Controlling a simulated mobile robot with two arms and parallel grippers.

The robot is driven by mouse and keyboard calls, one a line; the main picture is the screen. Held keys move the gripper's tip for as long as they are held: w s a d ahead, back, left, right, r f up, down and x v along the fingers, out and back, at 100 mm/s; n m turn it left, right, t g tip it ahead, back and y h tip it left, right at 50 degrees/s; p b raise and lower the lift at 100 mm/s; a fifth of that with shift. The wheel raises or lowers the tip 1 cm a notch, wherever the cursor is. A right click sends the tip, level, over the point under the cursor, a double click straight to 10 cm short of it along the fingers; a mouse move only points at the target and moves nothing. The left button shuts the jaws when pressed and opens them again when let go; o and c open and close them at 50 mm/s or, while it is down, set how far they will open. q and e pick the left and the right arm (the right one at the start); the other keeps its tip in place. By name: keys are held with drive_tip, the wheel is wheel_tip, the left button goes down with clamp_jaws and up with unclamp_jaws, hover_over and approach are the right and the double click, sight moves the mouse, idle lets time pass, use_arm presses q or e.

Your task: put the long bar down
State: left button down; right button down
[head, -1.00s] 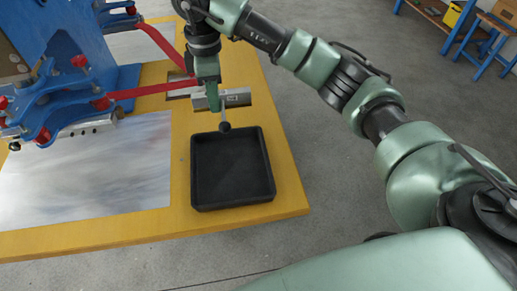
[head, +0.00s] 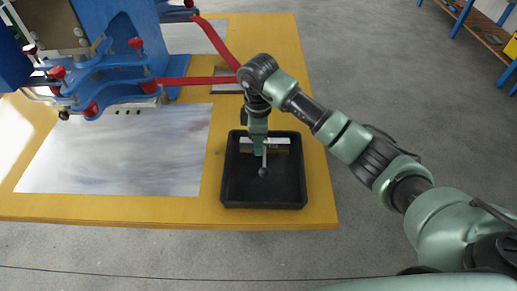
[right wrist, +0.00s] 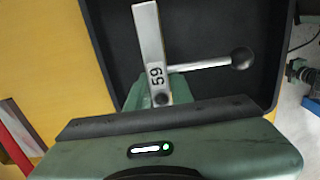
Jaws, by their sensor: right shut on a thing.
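The long bar (head: 279,141) is pale metal, with a thin rod ending in a dark ball (head: 263,172). It is over the far part of the black tray (head: 262,206); I cannot tell whether it touches the tray floor. My right gripper (head: 259,152) is shut on the bar. In the right wrist view the bar (right wrist: 149,38) shows the number 59, and the rod and ball stick out to the right. The green fingertips (right wrist: 158,92) are at the bar's near end. My left gripper is not in view.
The tray sits on a yellow table (head: 270,218) near its right corner. A metal sheet (head: 120,160) lies left of it. A blue frame with red knobs (head: 120,70) stands at the upper left, and a red strap (head: 200,80) runs to the right near my arm.

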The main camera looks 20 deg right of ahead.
drive_tip(key=shift+f, duration=1.45)
drive_tip(key=shift+f, duration=0.1)
drive_tip(key=c, duration=1.3)
unclamp_jaws()
drive_tip(key=shift+f, duration=0.1)
drive_tip(key=shift+o, duration=0.2)
wheel_tip(320, 180, up, 12)
drive_tip(key=shift+r, duration=0.2)
drive_tip(key=shift+s+f, duration=0.1)
